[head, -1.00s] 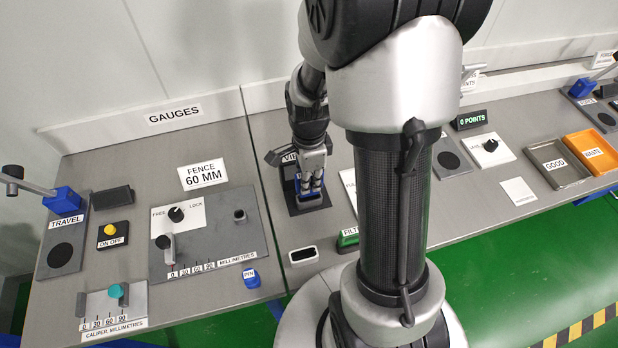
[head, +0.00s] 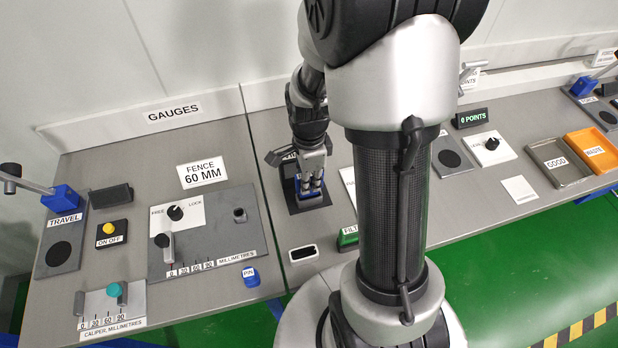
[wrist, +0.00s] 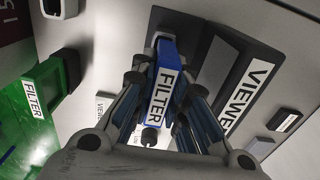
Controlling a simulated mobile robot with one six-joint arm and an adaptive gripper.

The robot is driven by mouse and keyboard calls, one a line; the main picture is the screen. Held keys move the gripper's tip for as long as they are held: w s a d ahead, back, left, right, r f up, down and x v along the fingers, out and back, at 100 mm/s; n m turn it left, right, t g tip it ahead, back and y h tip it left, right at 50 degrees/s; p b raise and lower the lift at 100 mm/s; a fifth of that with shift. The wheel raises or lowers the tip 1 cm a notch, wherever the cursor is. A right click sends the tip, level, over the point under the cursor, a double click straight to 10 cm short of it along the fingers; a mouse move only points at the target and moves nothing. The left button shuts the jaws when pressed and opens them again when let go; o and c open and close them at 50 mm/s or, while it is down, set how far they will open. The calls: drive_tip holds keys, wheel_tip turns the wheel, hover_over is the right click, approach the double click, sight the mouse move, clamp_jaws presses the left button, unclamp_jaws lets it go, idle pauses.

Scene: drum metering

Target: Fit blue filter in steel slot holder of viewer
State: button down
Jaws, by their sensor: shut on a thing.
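My gripper (wrist: 165,120) is shut on the blue filter (wrist: 163,82), a blue block with a white FILTER label, in the wrist view. In the head view my gripper (head: 312,186) is low over the dark plate of the viewer (head: 302,206), and a bit of blue shows at its fingertips. The viewer (wrist: 235,75) is a black part with a white VIEWER label, to the right of and behind the filter in the wrist view. The filter's far end is at or close to the viewer's plate. The steel slot holder is mostly hidden, and I cannot tell how far the filter is in it.
A green filter (head: 348,237) stands at the bench front, also at left in the wrist view (wrist: 46,92). A white-rimmed black slot (head: 303,253) is beside it. The gauge panel (head: 215,232) lies left. GOOD (head: 556,164) and WASTE (head: 594,152) trays are far right.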

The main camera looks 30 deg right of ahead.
drive_tip(key=shift+f+b, duration=1.2)
drive_tip(key=shift+f, duration=0.4)
drive_tip(key=c, duration=1.5)
unclamp_jaws()
drive_tip(key=shift+r, duration=0.1)
wheel_tip(320, 180, up, 12)
